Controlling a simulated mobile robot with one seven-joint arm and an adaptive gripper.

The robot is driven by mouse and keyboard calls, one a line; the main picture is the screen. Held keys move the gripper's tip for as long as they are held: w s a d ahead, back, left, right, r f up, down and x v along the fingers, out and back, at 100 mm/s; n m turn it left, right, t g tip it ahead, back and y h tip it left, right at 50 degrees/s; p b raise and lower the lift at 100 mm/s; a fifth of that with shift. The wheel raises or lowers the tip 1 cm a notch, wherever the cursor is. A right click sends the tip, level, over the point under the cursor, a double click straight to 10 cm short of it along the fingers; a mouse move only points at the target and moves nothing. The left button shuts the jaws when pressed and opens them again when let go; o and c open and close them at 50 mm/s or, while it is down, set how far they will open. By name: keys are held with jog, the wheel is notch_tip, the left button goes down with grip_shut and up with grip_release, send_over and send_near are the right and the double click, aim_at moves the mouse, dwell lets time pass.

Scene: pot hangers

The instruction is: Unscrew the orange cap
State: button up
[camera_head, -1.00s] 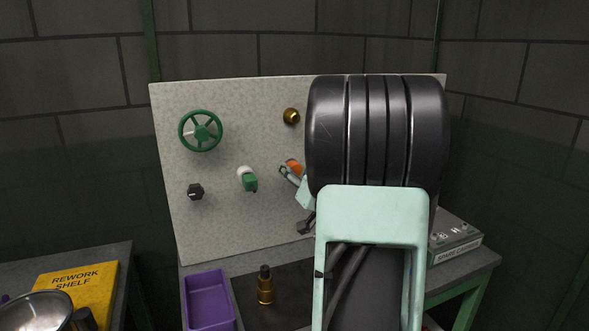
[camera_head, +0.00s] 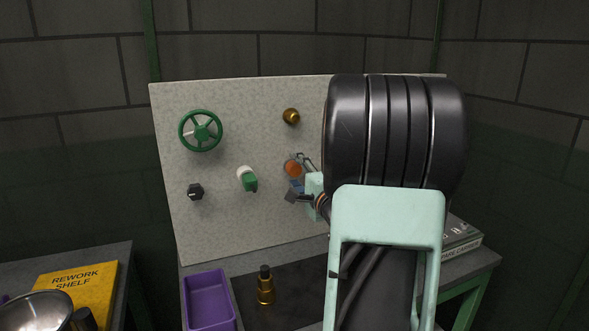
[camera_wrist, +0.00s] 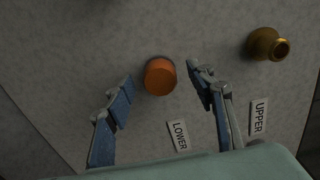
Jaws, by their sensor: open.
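The orange cap (camera_head: 292,168) is mounted on the grey panel (camera_head: 230,225), right of the green lever. In the wrist view the cap (camera_wrist: 160,76) shows its round front face, above the "LOWER" label (camera_wrist: 180,137). My gripper (camera_wrist: 160,84) is open, with one blue-padded finger on each side of the cap and a visible gap to it on both sides. In the head view my gripper (camera_head: 297,177) is at the cap from the right, partly hidden by my arm. I cannot tell how far the fingertips are from the panel.
A brass fitting (camera_head: 291,116) sits above the cap; the wrist view shows it (camera_wrist: 267,45) near an "UPPER" label (camera_wrist: 258,117). A green wheel (camera_head: 200,131), green-handled valve (camera_head: 248,179) and black knob (camera_head: 195,192) are left. Below are a purple bin (camera_head: 208,300) and brass bottle (camera_head: 265,286).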

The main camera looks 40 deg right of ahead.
aim_at(296, 171)
jog(key=m, duration=0.4)
jog(key=shift+m, duration=0.4)
jog(key=m, duration=0.5)
jog(key=shift+m, duration=0.3)
jog(key=shift+c, duration=0.6)
grip_shut()
jog(key=n, duration=1)
jog(key=shift+n, duration=0.3)
jog(key=shift+s, duration=0.3)
jog(key=shift+p+v, duration=0.4)
jog(key=shift+v, duration=0.85)
